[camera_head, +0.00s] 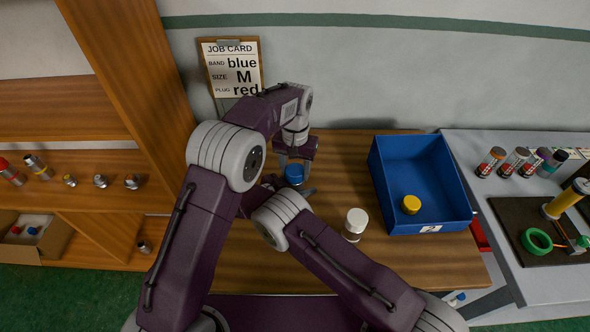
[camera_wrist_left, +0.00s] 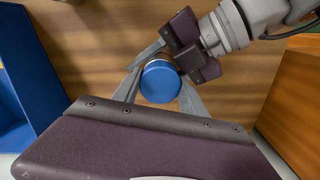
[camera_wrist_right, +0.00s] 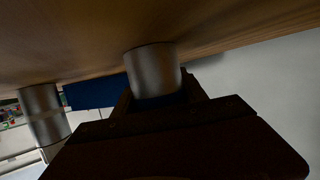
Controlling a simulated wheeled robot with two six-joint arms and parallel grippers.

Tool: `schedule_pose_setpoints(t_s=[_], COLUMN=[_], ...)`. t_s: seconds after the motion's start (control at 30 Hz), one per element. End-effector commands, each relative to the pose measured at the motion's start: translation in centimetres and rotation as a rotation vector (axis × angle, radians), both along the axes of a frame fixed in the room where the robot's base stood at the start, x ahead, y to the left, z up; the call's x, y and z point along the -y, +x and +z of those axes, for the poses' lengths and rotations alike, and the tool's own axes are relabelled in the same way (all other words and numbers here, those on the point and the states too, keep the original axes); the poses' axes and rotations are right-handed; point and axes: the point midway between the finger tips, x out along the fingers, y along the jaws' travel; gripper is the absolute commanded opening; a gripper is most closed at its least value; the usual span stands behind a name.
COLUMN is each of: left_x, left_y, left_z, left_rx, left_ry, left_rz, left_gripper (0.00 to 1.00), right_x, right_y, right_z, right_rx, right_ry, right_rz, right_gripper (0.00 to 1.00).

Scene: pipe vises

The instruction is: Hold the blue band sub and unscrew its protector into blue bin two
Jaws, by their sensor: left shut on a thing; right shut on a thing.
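The sub, a metal cylinder with a blue cap (camera_head: 294,173), stands upright on the wooden table. Its grey body shows in the right wrist view (camera_wrist_right: 154,70). My left gripper (camera_head: 294,163) reaches down from above and is shut around the blue cap, also in the left wrist view (camera_wrist_left: 161,84). My right gripper (camera_head: 289,188) comes in low from the side and is shut on the sub, its contact partly hidden. No separate coloured band can be made out. A blue bin (camera_head: 455,180) labelled 2 stands to the right, with a yellow cap (camera_head: 411,204) inside.
A white-capped cylinder (camera_head: 355,223) stands on the table near the bin. A job card (camera_head: 231,65) at the wall reads blue, M, red. A shelf (camera_head: 70,120) with small fittings is at left. A grey bench (camera_head: 530,285) with tubes and tape is at right.

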Motion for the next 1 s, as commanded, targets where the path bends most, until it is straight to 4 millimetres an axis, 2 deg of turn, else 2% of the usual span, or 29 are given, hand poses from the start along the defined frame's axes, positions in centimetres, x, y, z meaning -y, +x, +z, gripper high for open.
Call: schedule_pose_setpoints(t_s=[0.2, 0.23, 0.3, 0.6, 0.83, 1.0], left_x=[0.1, 0.1, 0.1, 0.0, 0.1, 0.0], left_y=[0.0, 0.0, 0.0, 0.0, 0.1, 0.1], left_z=[0.1, 0.1, 0.1, 0.2, 3.6, 4.6], left_rx=[0.002, 0.002, 0.003, 0.002, 0.005, 0.002], left_ry=[-0.002, -0.002, -0.002, -0.002, -0.002, -0.002], left_rz=[0.001, 0.001, 0.001, -0.001, -0.001, -0.001], left_gripper=[0.01, 0.53, 0.72, 0.72, 0.72, 0.72], right_x=[-0.1, -0.1, -0.1, 0.0, 0.0, 0.0], right_y=[0.0, 0.0, 0.0, 0.0, 0.0, 0.0], right_z=[0.1, 0.1, 0.1, 0.1, 0.1, 0.1], right_rx=[0.002, 0.002, 0.002, 0.002, 0.002, 0.002], right_ry=[0.000, 0.000, 0.000, 0.000, 0.000, 0.000], right_rz=[0.001, 0.001, 0.001, 0.001, 0.001, 0.001], right_gripper=[0.00, 0.00, 0.00, 0.00, 0.00, 0.00])
